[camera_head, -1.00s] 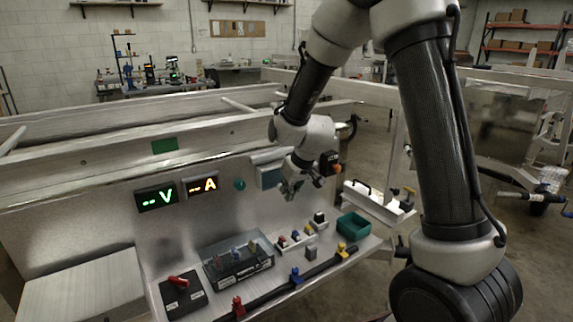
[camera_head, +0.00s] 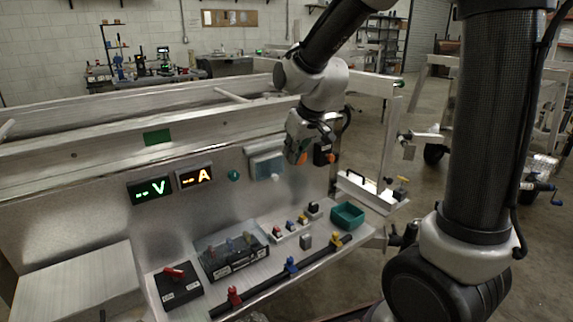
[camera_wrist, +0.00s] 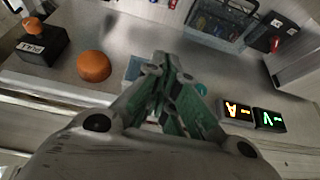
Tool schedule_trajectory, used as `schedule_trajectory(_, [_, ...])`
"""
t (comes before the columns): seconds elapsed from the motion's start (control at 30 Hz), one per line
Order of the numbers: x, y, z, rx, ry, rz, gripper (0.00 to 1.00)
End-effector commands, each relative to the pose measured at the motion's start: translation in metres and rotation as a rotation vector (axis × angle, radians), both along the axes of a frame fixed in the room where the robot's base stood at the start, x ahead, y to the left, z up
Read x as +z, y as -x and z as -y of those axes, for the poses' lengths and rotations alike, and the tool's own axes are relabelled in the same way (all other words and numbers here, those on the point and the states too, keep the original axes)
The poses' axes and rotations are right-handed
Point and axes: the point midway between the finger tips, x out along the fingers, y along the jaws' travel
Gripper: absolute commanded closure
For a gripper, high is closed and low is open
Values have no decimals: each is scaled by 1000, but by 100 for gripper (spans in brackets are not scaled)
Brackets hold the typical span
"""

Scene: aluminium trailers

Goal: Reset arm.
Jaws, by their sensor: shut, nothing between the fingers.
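My gripper (camera_head: 293,154) is in front of the upright metal panel (camera_head: 220,208), above the right part of the bench. In the wrist view, its green-grey fingers (camera_wrist: 168,68) meet at the tips, shut and empty. A round orange knob (camera_wrist: 94,66) and a black box with an orange top (camera_wrist: 36,44) show to the left of the fingers in that view. In the head view, the black box (camera_head: 321,152) is just right of my gripper. My gripper partly hides the orange knob there.
The bench holds a black box with a red lever (camera_head: 175,284), a clear-topped unit (camera_head: 232,258), small coloured pieces (camera_head: 303,220), a green tray (camera_head: 347,215) and a black rail with clamps (camera_head: 265,283). Lit V (camera_head: 150,189) and A (camera_head: 195,177) displays are left of my gripper. Rails run behind.

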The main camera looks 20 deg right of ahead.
Motion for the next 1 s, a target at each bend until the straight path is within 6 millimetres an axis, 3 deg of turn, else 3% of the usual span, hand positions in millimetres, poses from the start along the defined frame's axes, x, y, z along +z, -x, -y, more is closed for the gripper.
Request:
schedule_trajectory(0.2, [10,6,2,-4,-1,-6,100])
schedule_trajectory(0.37, [-5,32,9,-20,19,-114,100])
schedule_trajectory(0.47, [-8,72,22,-36,43,-208,100])
schedule_trajectory(0.8, [39,214,99,-197,66,-269,100])
schedule_trajectory(0.9, [51,242,115,-247,58,-219,100])
schedule_trajectory(1.0, [61,255,124,-282,44,-152,100])
